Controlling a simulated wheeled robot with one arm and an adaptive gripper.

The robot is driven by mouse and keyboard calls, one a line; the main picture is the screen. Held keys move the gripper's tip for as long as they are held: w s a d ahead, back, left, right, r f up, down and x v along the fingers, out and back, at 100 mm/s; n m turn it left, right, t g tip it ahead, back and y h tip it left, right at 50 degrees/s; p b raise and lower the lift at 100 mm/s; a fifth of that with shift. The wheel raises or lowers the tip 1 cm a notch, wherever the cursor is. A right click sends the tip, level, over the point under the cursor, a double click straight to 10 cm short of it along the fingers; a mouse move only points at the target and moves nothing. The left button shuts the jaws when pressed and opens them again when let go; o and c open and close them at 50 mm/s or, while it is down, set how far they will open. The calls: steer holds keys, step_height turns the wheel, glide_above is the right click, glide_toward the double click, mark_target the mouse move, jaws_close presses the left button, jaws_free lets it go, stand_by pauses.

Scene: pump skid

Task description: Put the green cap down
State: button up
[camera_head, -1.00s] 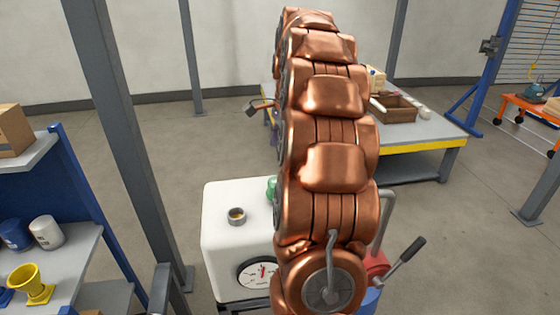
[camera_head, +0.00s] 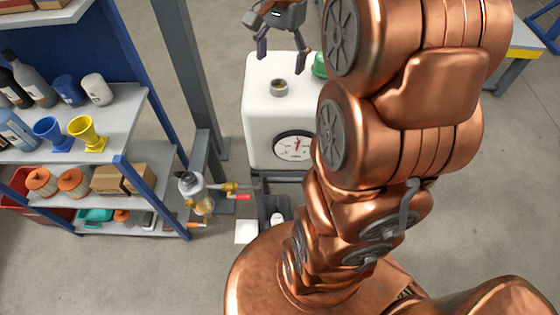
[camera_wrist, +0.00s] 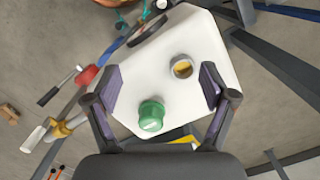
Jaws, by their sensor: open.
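The green cap (camera_head: 320,65) stands on the white tank top (camera_head: 262,70), right of the open filler neck (camera_head: 279,88) and partly hidden behind my arm. In the wrist view the green cap (camera_wrist: 152,115) is whole, close to the tank's edge and apart from the filler neck (camera_wrist: 181,67). My gripper (camera_head: 281,55) is open and empty above the tank. In the wrist view the fingers of my gripper (camera_wrist: 161,85) are spread wide, with the cap and neck showing between them and neither finger visibly holding the cap.
The gauge (camera_head: 294,147) is on the tank's front face. A grey post (camera_head: 188,75) rises left of the tank. Shelves with bottles and a yellow funnel (camera_head: 88,134) stand at the left. A red-handled valve (camera_head: 238,193) is low in front.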

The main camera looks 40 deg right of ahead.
steer(key=s+a+f+n, duration=0.4)
steer(key=s+a+n, duration=0.3)
steer(key=s, duration=0.2)
steer(key=s+a+f+n+g+h, duration=0.1)
steer(key=s+a+f+n, duration=0.4)
steer(key=s+a, duration=0.3)
steer(key=shift+s+f+n, duration=0.2)
steer(key=shift+s+n, duration=0.7)
steer(key=shift+s, duration=0.35)
steer(key=shift+c, duration=0.2)
